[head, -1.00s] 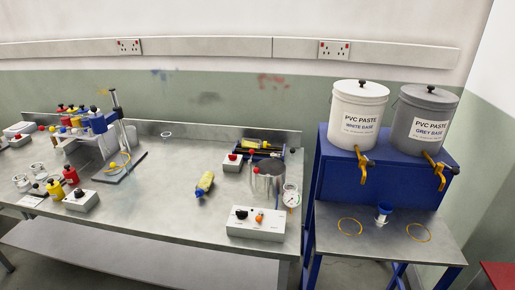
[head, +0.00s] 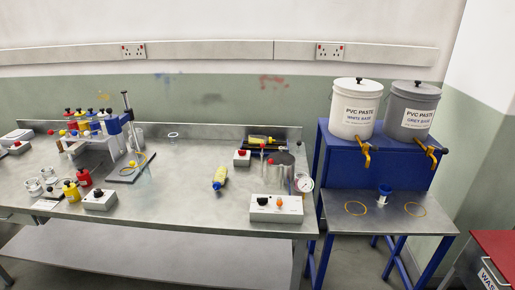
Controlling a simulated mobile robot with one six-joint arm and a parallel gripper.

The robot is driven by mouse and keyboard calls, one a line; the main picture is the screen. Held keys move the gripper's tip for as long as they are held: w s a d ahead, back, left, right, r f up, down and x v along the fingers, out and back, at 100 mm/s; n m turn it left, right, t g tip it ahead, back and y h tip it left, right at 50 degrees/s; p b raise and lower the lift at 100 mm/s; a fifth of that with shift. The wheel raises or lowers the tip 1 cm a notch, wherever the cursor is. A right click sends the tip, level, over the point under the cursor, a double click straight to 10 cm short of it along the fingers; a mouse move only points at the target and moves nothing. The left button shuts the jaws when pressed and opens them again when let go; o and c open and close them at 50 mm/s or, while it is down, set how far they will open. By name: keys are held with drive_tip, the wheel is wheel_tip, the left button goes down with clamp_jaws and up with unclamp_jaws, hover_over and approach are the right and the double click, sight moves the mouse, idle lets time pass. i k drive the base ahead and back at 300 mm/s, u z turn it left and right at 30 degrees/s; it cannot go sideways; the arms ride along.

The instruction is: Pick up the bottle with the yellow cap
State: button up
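A yellow bottle (head: 220,178) lies on its side in the middle of the steel bench (head: 180,215), with a dark or bluish patch at its near end. I cannot tell for sure which one has the yellow cap at this size. My gripper is not in view.
A metal pot (head: 280,170), a gauge (head: 304,184) and a white control box (head: 276,208) stand at the bench's right end. A blue stand (head: 375,160) holds two PVC paste tubs. Bench around the lying bottle is clear.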

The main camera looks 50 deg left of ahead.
sight(256, 139)
drive_tip(key=k, duration=1.45)
drive_tip(key=u, duration=4.15)
drive_tip(key=i, duration=0.15)
drive_tip(key=z, duration=2.1)
drive_tip(key=i, duration=1)
drive_tip(key=u, duration=0.05)
